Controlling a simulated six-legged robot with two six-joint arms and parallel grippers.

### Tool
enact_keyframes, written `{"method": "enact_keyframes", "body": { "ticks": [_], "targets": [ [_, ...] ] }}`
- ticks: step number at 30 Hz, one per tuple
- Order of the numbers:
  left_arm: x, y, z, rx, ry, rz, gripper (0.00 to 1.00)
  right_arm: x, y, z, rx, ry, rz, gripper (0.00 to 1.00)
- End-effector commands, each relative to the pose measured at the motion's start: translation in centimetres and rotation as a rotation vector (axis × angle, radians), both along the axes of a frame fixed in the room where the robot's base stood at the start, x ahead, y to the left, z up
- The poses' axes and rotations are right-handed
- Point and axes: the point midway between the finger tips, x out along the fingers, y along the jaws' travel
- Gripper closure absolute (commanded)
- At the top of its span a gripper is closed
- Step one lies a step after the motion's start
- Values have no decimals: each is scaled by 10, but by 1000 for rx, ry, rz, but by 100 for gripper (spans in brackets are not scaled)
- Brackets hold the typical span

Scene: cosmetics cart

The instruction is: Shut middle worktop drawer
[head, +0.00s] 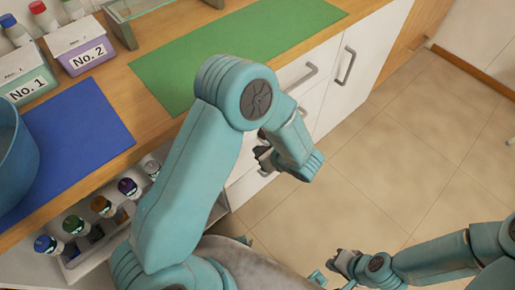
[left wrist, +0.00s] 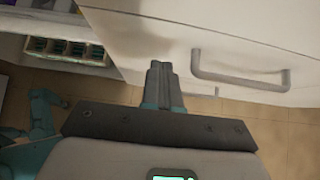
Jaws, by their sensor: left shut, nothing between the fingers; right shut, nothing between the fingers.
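The white drawer stack (head: 312,95) is under the worktop, and my left arm covers much of it. A grey handle (head: 298,80) shows on its upper front. In the left wrist view, a white drawer front (left wrist: 135,38) with a grey bar handle (left wrist: 240,76) lies close ahead. I cannot tell how far the middle drawer stands out. My left gripper (head: 264,156) is shut and empty in front of the drawers; its fingers show in the left wrist view (left wrist: 162,75), left of the handle. My right gripper (head: 332,274) is shut and empty, low over the floor, away from the drawers.
A door with a handle (head: 347,65) is right of the drawers. The worktop holds a green mat (head: 230,50), a blue mat (head: 80,135), a blue bowl (head: 15,160) and boxes No. 1 (head: 27,88) and No. 2 (head: 85,55). Bottles stand on a lower shelf. Tiled floor (head: 400,160) is clear.

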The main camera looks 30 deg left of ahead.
Motion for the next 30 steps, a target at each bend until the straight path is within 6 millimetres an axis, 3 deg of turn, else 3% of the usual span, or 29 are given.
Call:
{"method": "enact_keyframes", "body": {
  "ticks": [2,12,18,27,30],
  "targets": [
    [-1,-4,-1,0,0,1,100,0,0,-2,0,0,0,100],
    [-15,-47,47,0,-4,1,100,0,0,7,0,0,0,100],
    [-21,-65,65,0,-2,2,100,0,0,9,0,0,0,100],
    [-24,-69,68,-1,2,6,100,0,0,9,0,0,0,100],
    [-37,-66,56,-55,42,55,100,0,0,14,0,0,0,100]
  ]
}}
